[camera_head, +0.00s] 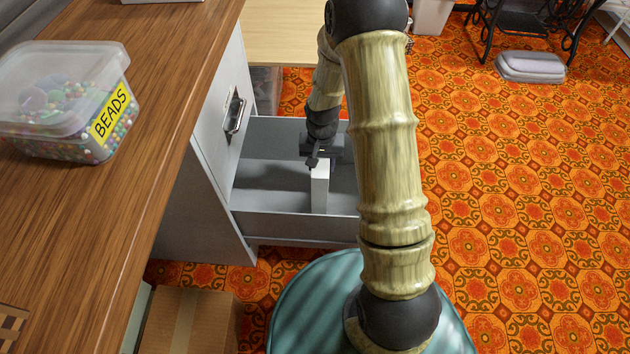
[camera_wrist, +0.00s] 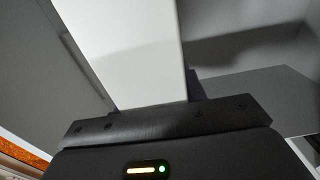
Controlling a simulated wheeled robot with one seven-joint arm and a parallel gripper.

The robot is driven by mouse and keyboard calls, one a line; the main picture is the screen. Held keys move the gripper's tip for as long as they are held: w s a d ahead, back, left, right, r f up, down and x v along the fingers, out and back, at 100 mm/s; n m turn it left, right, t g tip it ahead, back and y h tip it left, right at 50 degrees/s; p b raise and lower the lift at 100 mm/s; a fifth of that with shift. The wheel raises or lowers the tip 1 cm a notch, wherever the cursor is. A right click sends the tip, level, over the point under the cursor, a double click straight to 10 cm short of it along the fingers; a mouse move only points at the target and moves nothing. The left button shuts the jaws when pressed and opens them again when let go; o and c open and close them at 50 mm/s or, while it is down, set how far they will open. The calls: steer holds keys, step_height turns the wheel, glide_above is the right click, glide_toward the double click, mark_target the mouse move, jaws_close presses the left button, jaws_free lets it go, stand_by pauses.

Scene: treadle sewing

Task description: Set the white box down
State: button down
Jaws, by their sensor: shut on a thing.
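The white box (camera_head: 320,187) stands upright inside the open grey drawer (camera_head: 290,226) in the head view. My gripper (camera_head: 317,163) is above the drawer and shut on the top of the white box. The box also fills the upper middle of the wrist view (camera_wrist: 128,45), rising from my dark gripper (camera_wrist: 160,118). The box's lower end looks at or close to the drawer floor; I cannot tell whether it touches. My arm hides the drawer's right part.
A grey cabinet front with a metal handle (camera_head: 235,112) stands left of the drawer. A wooden counter (camera_head: 150,130) carries a clear tub of beads (camera_head: 68,98). A cardboard box (camera_head: 188,320) is on the floor below. The drawer floor around the white box looks empty.

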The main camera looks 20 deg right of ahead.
steer(key=shift+f, duration=0.65)
steer(key=shift+f+b, duration=1.25)
steer(key=shift+f, duration=0.75)
steer(key=c, duration=0.8)
jaws_free()
step_height(320, 180, up, 12)
steer(key=p, duration=0.7)
steer(key=shift+f, duration=0.2)
steer(key=shift+r+p, duration=0.3)
steer(key=shift+r, duration=0.05)
